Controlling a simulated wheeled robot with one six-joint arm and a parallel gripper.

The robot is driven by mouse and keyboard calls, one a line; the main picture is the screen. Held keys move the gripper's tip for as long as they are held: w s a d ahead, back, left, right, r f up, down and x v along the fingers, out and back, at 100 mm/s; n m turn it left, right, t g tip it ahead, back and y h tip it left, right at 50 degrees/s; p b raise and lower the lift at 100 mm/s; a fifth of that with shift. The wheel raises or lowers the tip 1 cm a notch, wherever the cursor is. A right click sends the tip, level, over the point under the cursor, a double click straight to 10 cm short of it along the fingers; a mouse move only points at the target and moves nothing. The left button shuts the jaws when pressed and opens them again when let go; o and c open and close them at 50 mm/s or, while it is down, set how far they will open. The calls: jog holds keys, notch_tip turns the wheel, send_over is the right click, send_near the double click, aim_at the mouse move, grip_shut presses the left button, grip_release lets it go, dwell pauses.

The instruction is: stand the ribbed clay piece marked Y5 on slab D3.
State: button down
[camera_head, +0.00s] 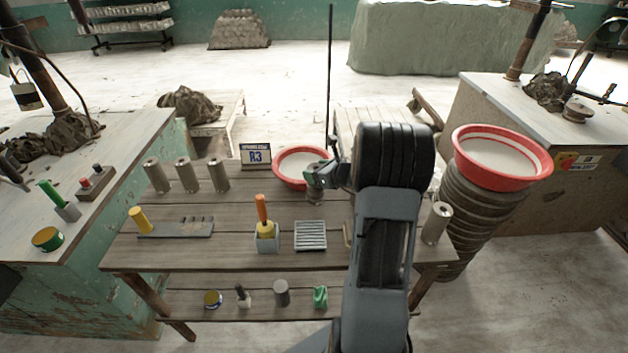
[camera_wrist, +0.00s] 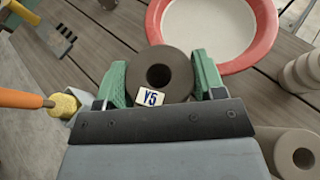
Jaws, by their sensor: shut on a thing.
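The ribbed clay piece marked Y5 (camera_wrist: 160,70) is a dark grey-brown cylinder with a round hole in its top end. Its Y5 label faces the wrist in the wrist view. My gripper (camera_wrist: 160,84) is shut on it, with a green finger on either side. In the head view my gripper (camera_head: 327,177) holds the piece (camera_head: 315,196) over the table, just in front of the red-rimmed basin; I cannot tell its height above the boards. No D3 mark is readable, so I cannot tell which thing is slab D3.
The red-rimmed basin (camera_head: 277,174) stands close behind. Clay cylinders (camera_head: 187,175) stand at the back left, another (camera_head: 437,223) at the right. A sign (camera_head: 256,155), a slatted grey square (camera_head: 310,236), a grey block with an orange-handled tool (camera_head: 267,243) and a notched bar (camera_head: 175,229) occupy the table.

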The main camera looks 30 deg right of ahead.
jog(key=shift+w+d+f, duration=0.1)
jog(key=shift+w+f, duration=0.15)
jog(key=shift+f, duration=0.55)
jog(key=shift+w+f, duration=0.25)
jog(key=shift+f, duration=0.5)
jog(key=shift+w+d+f, duration=0.1)
jog(key=shift+w+f, duration=0.15)
jog(key=shift+f, duration=0.65)
jog(key=shift+f, duration=0.1)
jog(key=shift+c, duration=1.1)
grip_release()
jog(key=shift+a, duration=0.1)
